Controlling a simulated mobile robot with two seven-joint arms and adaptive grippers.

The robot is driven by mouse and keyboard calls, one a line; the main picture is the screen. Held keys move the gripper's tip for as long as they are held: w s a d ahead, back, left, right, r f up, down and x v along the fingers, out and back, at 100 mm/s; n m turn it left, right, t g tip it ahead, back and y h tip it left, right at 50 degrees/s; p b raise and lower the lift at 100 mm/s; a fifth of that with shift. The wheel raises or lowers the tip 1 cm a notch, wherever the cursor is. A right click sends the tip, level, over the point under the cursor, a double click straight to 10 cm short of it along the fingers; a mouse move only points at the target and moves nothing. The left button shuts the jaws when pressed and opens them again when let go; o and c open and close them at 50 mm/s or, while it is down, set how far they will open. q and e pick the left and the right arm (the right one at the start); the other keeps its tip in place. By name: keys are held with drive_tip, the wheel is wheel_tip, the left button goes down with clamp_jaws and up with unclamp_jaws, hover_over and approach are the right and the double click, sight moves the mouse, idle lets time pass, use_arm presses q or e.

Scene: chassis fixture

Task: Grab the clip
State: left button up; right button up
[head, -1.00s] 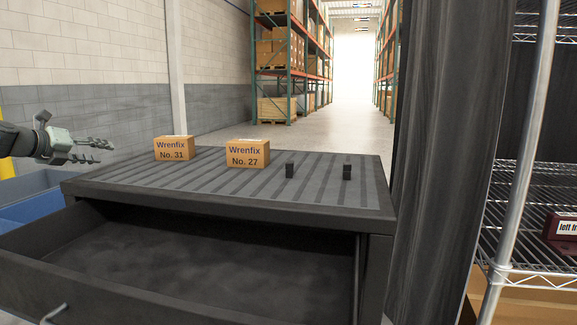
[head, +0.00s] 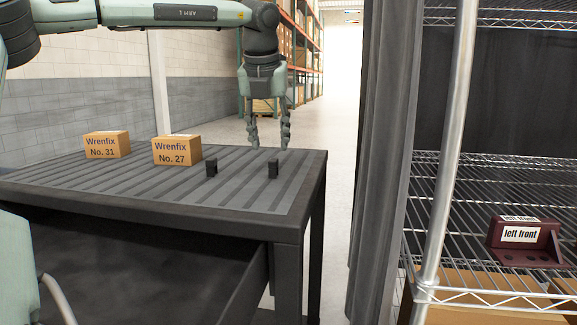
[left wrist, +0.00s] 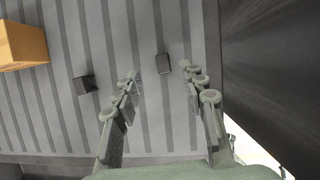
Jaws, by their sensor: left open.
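Two small black blocks stand on the ribbed grey table top, and I cannot tell for certain which is the clip. One block (head: 273,168) is at the right, and the other block (head: 211,168) is left of it. My left gripper (head: 270,143) points down, open and empty, above and slightly behind the right block. In the left wrist view, the right block (left wrist: 163,63) lies between the fingertips (left wrist: 160,72), with no contact visible. The left block (left wrist: 84,84) lies outside the fingers to the left. My right gripper is not in view.
Two cardboard boxes, Wrenfix No. 31 (head: 107,144) and Wrenfix No. 27 (head: 176,150), stand left of the blocks. An open drawer (head: 255,290) juts from the table (head: 120,205). A dark curtain (head: 385,130) and wire shelf hold the right side; a "left front" bracket (head: 525,241) sits on the shelf.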

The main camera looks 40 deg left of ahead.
sight(273, 160)
use_arm(q)
drive_tip(key=x, duration=0.6)
drive_tip(key=shift+w+d, duration=0.15)
drive_tip(key=shift+c, duration=0.4)
drive_tip(key=c, duration=0.8)
